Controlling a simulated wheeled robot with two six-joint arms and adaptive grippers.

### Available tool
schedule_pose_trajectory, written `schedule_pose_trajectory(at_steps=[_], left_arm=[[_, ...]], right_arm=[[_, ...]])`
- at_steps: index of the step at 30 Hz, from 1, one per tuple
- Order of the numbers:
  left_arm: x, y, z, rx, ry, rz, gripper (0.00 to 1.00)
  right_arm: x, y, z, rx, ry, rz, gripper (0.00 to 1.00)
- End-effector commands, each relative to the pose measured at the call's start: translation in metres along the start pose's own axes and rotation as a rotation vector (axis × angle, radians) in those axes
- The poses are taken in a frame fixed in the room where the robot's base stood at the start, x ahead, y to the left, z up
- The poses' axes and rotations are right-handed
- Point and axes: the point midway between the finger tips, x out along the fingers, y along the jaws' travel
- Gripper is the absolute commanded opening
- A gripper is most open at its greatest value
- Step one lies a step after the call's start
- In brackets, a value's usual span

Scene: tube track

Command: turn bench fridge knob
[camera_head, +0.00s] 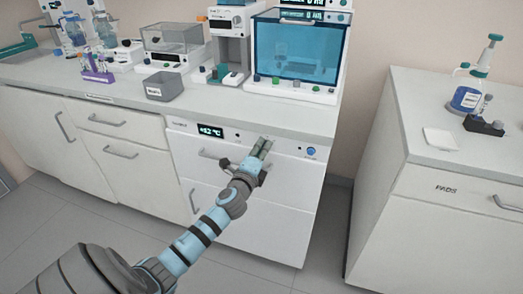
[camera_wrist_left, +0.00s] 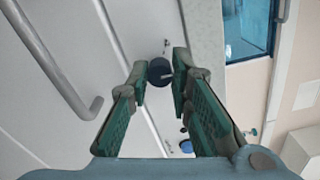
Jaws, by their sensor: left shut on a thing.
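The bench fridge (camera_head: 185,150) is a white front under the counter with a lit "+12 °C" style display (camera_head: 211,131). The fingers are shut on the knob. A second, brighter blue knob (camera_head: 311,152) is to the right on the same panel; it also shows in the left wrist view (camera_wrist_left: 186,146). My right gripper is not in view.
The counter (camera_head: 210,110) above holds a grey bin (camera_head: 164,87), a purple tube rack (camera_head: 97,72) and a blue-windowed cabinet (camera_head: 295,50). A fridge handle (camera_wrist_left: 60,65) runs close to my left gripper. A separate bench (camera_head: 400,150) stands right, past a floor gap.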

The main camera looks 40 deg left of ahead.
Motion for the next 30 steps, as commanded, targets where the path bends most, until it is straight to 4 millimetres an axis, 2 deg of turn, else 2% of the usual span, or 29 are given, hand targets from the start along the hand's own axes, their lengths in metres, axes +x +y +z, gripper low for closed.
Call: schedule_pose_trajectory(at_steps=[13,14,17,26,30], left_arm=[[-0.001,0.002,0.000,-0.012,0.001,0.005,0.00],[-0.001,0.002,0.000,-0.012,0.001,0.005,0.22],[-0.001,0.002,0.000,-0.011,0.000,0.004,0.38],[-0.001,0.001,0.000,-0.010,0.000,0.002,0.39],[-0.017,0.002,0.000,-0.009,0.002,0.003,0.39]], right_arm=[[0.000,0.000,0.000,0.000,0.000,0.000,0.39],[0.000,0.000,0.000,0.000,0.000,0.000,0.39],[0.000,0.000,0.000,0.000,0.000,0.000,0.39],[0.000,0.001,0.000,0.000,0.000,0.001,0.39],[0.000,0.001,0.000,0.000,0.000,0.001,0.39]])
